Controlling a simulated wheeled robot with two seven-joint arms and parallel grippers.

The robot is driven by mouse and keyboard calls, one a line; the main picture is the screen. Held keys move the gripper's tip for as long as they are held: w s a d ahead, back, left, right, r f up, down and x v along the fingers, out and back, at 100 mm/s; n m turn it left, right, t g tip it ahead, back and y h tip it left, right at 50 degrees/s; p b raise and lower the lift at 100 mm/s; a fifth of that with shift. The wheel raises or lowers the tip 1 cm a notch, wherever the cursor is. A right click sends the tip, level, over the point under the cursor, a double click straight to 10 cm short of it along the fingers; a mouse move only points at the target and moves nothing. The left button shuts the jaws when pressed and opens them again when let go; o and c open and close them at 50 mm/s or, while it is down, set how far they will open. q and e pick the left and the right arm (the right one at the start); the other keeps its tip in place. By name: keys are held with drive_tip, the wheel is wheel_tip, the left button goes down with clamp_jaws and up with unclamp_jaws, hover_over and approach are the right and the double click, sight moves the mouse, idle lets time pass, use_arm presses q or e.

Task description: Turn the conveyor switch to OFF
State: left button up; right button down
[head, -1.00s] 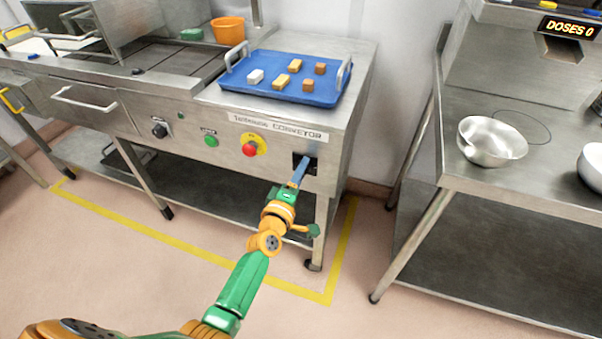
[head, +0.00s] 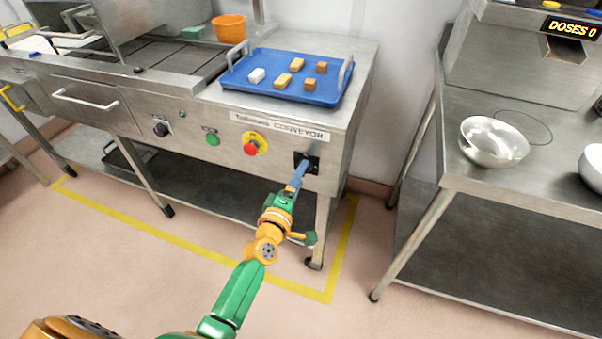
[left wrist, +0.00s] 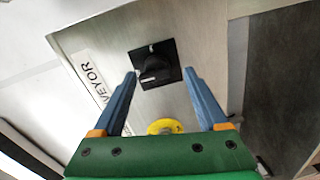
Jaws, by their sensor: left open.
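The conveyor switch (head: 313,161) is a black rotary knob on a square black plate, at the right end of the steel front panel. It also shows in the left wrist view (left wrist: 153,67), with a small white mark near its upper edge. I cannot read its setting. My left gripper (head: 303,168) is in front of the switch and partly covers it in the head view. In the left wrist view its blue fingers (left wrist: 159,74) are spread apart, with the knob between and just beyond their tips. I see no clear contact. My right gripper is not in view.
A red emergency button (head: 250,148) on yellow, a green button (head: 212,139) and another black knob (head: 161,129) are to the left on the panel. A blue tray (head: 268,93) with several small blocks lies above. A steel table (head: 465,180) with bowls stands right.

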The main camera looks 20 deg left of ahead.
use_arm(q)
drive_tip(key=s, duration=0.5)
drive_tip(key=shift+s+a+r, duration=0.1)
drive_tip(key=shift+s+r, duration=0.05)
drive_tip(key=shift+s, duration=0.05)
drive_tip(key=s+d+f+m+g+h+p, duration=0.1)
drive_tip(key=s+f+m+g+p, duration=0.3)
drive_tip(key=s+f, duration=0.4)
drive_tip(key=s+d+f+m+g+p, duration=0.15)
drive_tip(key=s+f+m+g, duration=0.3)
drive_tip(key=f, duration=0.65)
drive_tip(key=s+a+f+m+g+p, duration=0.1)
drive_tip(key=s+f+m+g, duration=0.1)
drive_tip(key=s, duration=0.6)
drive_tip(key=s+a+f+m+g+y+p, duration=0.1)
drive_tip(key=s+a+f+m+g, duration=0.1)
drive_tip(key=s, duration=0.6)
drive_tip(key=s+a+f+m+g+p, duration=0.1)
drive_tip(key=s+a+f+m+g, duration=0.1)
drive_tip(key=s, duration=0.7)
wheel_tip(320, 180, down, 2)
drive_tip(key=m+g, duration=0.1)
drive_tip(key=m, duration=0.2)
drive_tip(key=shift+a+m+g+y, duration=0.2)
drive_tip(key=shift+m+g+y, duration=0.1)
drive_tip(key=shift+m+g, duration=0.05)
drive_tip(key=shift+s, duration=0.1)
